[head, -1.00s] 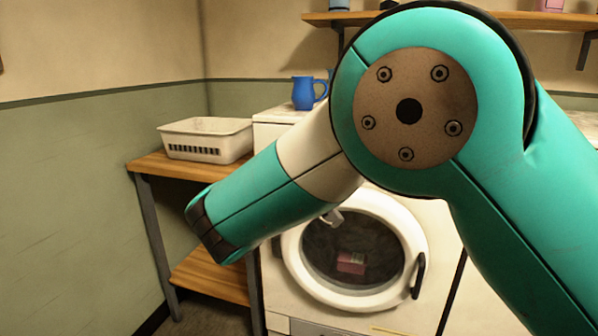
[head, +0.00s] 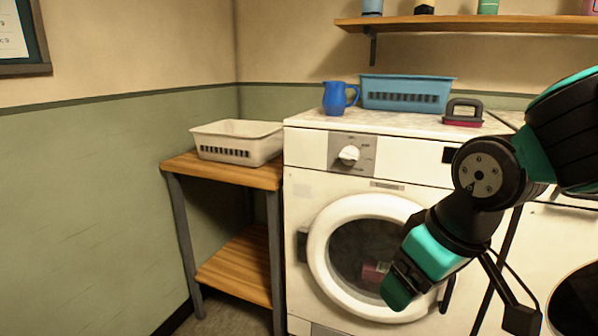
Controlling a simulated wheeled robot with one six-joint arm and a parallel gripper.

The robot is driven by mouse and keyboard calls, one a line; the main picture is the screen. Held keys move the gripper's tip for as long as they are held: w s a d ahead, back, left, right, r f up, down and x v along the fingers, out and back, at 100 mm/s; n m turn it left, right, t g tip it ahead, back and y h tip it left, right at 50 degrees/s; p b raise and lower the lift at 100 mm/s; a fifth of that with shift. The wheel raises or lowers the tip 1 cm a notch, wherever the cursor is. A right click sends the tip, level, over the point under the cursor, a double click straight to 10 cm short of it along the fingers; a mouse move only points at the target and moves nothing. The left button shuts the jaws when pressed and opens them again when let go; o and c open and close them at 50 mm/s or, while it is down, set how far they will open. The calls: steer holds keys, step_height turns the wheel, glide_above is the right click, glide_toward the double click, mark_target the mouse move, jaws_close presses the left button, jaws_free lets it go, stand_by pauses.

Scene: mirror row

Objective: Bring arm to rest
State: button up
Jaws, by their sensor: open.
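My arm comes in from the right edge in the head view, with black and teal links folded in front of the washing machine (head: 310,190). My gripper (head: 404,280) points down and left in front of the machine's round door, apart from the things on top. It is open; I see nothing held in it. The washer door (head: 322,250) looks shut, and a small dark-red item (head: 375,272) shows behind its glass, partly hidden by my gripper.
A white basket (head: 238,150) stands on a wooden side table (head: 180,165) at left. A blue pitcher (head: 336,98), a blue basket (head: 405,92) and a dark-handled red-based item (head: 463,115) stand on the washer. A wall shelf (head: 470,24) is above. The left floor area looks clear.

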steer(key=s+r+g+y, duration=0.2)
steer(key=s+g, duration=0.1)
steer(key=s, duration=0.9)
step_height(320, 180, up, 15)
steer(key=p, duration=1.6)
steer(key=shift+w+a+f+n, duration=0.15)
steer(key=shift+w+f+n, duration=0.1)
steer(key=shift+n, duration=0.15)
